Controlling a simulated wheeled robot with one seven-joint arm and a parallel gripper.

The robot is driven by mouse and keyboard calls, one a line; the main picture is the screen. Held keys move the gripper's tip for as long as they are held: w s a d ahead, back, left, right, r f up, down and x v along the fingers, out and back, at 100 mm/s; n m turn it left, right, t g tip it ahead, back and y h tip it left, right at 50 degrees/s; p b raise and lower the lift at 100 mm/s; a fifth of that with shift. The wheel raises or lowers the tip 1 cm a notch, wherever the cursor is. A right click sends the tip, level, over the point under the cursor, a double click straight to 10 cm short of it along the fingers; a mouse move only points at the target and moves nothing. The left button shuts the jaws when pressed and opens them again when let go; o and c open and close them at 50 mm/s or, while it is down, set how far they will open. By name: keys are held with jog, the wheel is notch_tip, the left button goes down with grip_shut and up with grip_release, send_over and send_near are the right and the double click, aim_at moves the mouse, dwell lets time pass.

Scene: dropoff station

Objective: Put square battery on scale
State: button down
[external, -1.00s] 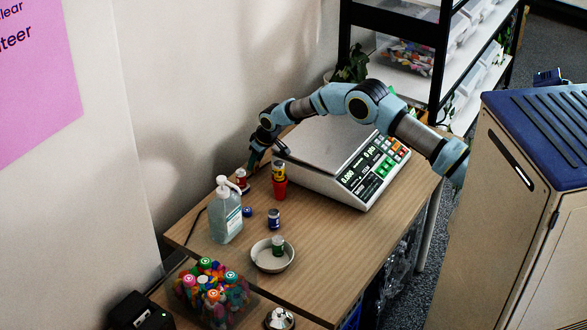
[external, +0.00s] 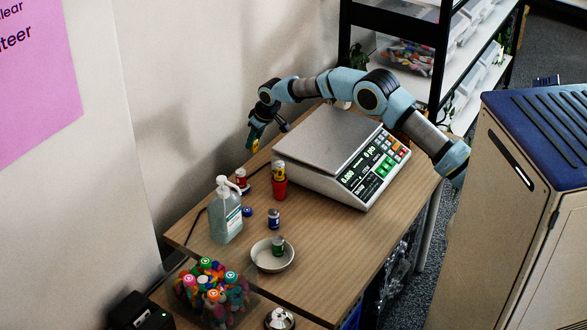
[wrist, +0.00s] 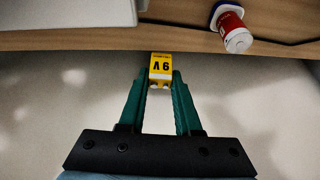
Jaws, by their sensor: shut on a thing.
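The square battery (wrist: 161,68) is yellow with "9 V" printed on it. In the wrist view it sits between the fingertips of my gripper (wrist: 160,82), which is shut on it. In the external view my gripper (external: 254,141) hangs left of the scale (external: 322,140), near the wall and above the table's back edge. The battery is a tiny yellow spot there. The scale has a bare flat metal plate and a lit keypad facing front right. The scale's pale edge (wrist: 70,12) shows at the top left of the wrist view.
A red-and-white battery (external: 241,178), sanitizer bottle (external: 226,215), blue battery (external: 273,218) and bowl (external: 287,262) with a green battery stand nearer. The wall (external: 180,150) is close behind.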

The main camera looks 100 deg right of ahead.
jog(key=s+d+r+m+p, duration=0.1)
jog(key=s+r+p, duration=0.1)
jog(key=s+r, duration=0.35)
jog(key=s+d+r+m+g+p, duration=0.1)
jog(key=s+d+r+m, duration=0.1)
jog(key=s, duration=0.6)
jog(key=s+d+r+m+p, duration=0.1)
jog(key=s+r+p, duration=0.15)
jog(key=s, duration=0.35)
send_near(308, 129)
jog(key=shift+w+d, duration=0.55)
jog(key=shift+h, duration=0.3)
jog(key=shift+f+p, duration=0.7)
jog(key=shift+f, duration=1.6)
jog(key=shift+f, duration=0.15)
jog(key=c, duration=0.6)
grip_release()
